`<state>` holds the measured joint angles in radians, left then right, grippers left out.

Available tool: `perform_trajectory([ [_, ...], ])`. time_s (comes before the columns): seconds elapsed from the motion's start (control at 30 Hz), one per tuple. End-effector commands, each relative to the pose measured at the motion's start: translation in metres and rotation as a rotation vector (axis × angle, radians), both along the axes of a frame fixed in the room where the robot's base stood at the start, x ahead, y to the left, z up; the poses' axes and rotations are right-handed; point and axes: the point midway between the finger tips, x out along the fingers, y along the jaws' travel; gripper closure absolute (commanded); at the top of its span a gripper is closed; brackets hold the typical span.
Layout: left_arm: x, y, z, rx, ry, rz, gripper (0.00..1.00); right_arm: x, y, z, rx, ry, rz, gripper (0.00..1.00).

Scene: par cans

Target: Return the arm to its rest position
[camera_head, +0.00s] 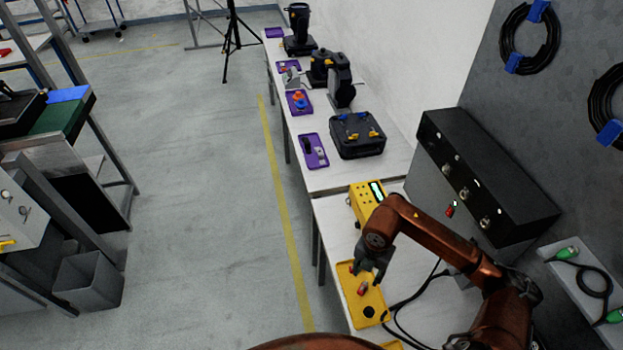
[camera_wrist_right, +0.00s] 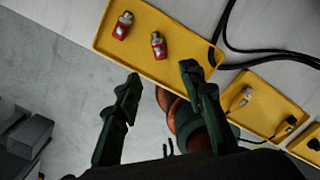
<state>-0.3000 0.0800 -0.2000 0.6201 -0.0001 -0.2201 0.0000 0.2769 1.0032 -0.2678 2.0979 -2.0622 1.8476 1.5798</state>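My right arm reaches in from the right in the head view, bent at the elbow. Its dark gripper (camera_head: 368,274) hangs over a yellow tray (camera_head: 352,272) on the bench. In the wrist view the right gripper (camera_wrist_right: 160,74) has its two fingers spread wide, with nothing between them. The same yellow tray (camera_wrist_right: 160,70) lies beyond the fingertips with two red-and-silver connectors (camera_wrist_right: 123,25) (camera_wrist_right: 157,45) in it. One red connector (camera_head: 363,288) shows beside the gripper in the head view. My left gripper is in neither view.
A yellow meter (camera_head: 366,201) stands behind the arm. A black-fronted panel box (camera_head: 482,185) stands by the wall at right. Black cables (camera_head: 408,300) run beside the tray. More yellow trays (camera_wrist_right: 262,100) lie nearby. Open floor (camera_head: 200,200) lies left of the bench.

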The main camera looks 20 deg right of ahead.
Motion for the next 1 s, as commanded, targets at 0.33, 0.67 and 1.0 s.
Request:
perform_trajectory([
  [0.33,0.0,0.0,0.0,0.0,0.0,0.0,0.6,0.0,0.0,-0.009,0.0,0.003,-0.001,0.63],
  [0.67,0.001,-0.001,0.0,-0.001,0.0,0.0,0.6,0.0,-0.001,-0.065,0.002,0.004,-0.002,0.63],
  [1.0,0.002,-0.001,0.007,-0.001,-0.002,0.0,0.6,0.002,-0.002,-0.114,-0.001,-0.002,0.0,0.63],
])
